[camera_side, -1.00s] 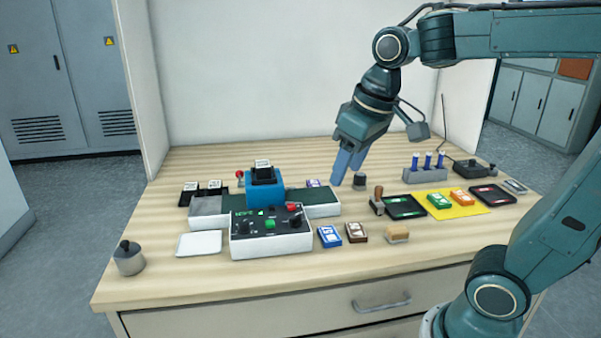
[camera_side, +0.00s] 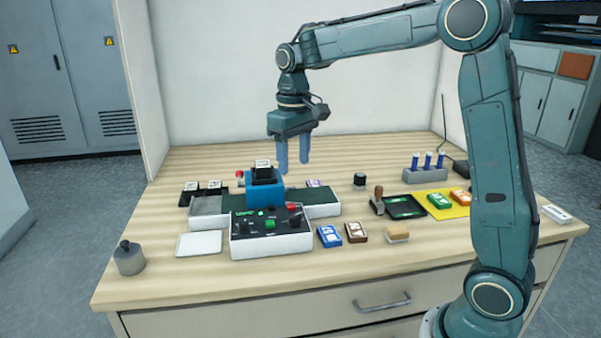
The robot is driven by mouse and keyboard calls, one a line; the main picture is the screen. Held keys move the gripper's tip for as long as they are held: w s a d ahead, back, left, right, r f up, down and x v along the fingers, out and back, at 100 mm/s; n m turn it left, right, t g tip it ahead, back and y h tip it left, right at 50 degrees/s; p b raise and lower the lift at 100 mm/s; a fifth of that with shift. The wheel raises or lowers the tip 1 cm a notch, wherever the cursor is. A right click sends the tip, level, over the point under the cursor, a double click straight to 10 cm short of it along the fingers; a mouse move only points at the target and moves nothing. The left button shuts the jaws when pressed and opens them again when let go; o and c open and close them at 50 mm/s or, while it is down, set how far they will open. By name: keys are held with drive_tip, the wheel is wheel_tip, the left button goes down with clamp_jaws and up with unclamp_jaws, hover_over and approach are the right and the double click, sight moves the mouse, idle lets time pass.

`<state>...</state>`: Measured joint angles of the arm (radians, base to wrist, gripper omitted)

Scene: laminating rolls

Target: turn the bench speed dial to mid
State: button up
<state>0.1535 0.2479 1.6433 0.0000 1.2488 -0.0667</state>
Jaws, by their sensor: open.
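The white control box (camera_side: 272,245) with a dark top panel stands at the front left of the bench. Its panel carries a black knob (camera_side: 243,226) on the left, a green button (camera_side: 270,224) in the middle and another black knob (camera_side: 296,219) on the right. The labels are too small to read, so I cannot tell which knob is the speed dial or where it points. My gripper (camera_side: 293,166) points down with its two blue fingers apart and empty. It is in the air above and behind the box, touching nothing.
A blue unit (camera_side: 265,190) straddles a dark green belt (camera_side: 309,203) behind the box. A red-topped lever (camera_side: 240,175) stands left of it. A white tray (camera_side: 199,243) and a blue packet (camera_side: 329,236) flank the box. A stamp (camera_side: 378,199) stands to the right.

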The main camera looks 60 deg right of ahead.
sight(295, 215)
drive_tip(key=shift+f, duration=0.1)
wheel_tip(295, 215, down, 14)
drive_tip(key=shift+r, duration=0.15)
idle(0.8)
drive_tip(key=shift+c, duration=0.2)
drive_tip(key=c, duration=0.9)
